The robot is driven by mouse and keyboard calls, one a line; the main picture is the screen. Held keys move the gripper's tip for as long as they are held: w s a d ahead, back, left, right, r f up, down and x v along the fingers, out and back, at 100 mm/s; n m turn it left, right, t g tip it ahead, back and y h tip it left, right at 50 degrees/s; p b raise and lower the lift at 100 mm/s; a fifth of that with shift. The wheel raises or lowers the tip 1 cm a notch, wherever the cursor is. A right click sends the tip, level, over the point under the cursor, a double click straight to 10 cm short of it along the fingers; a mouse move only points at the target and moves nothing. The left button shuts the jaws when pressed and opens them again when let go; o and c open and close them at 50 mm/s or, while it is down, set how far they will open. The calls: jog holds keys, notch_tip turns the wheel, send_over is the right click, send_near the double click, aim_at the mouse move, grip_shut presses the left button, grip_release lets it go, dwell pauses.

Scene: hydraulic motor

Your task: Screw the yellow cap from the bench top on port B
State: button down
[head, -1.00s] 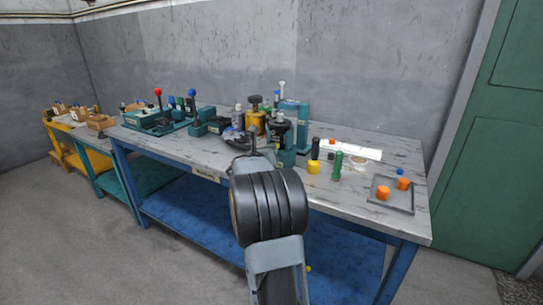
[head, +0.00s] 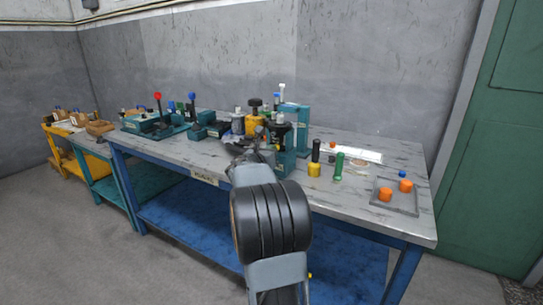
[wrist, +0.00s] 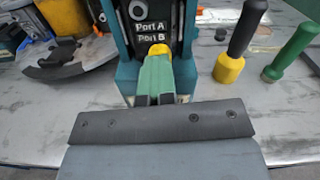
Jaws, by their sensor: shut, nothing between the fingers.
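The yellow cap (wrist: 158,48) shows in the wrist view just below the Port B label, against the front of the teal motor block (wrist: 124,38). My gripper (wrist: 156,62) points at it with its green fingers shut and empty. The fingertips are right at the cap's lower side; I cannot tell whether they touch it. The fingers hide part of the cap and any port behind it. In the head view the teal block (head: 286,162) stands near the bench's front edge, and my arm hides the cap and most of my gripper.
A black-handled tool with a yellow end (wrist: 228,69) and a green-handled tool (wrist: 291,53) stand to the right of the block. A grey tray (head: 411,205) with orange caps lies farther right on the bench (head: 355,205). Dark fixtures crowd the left.

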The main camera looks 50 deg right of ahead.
jog(key=m+b, duration=0.3)
dwell(0.4)
dwell(0.3)
jog(key=c, duration=1.2)
grip_release()
jog(key=shift+b, duration=0.3)
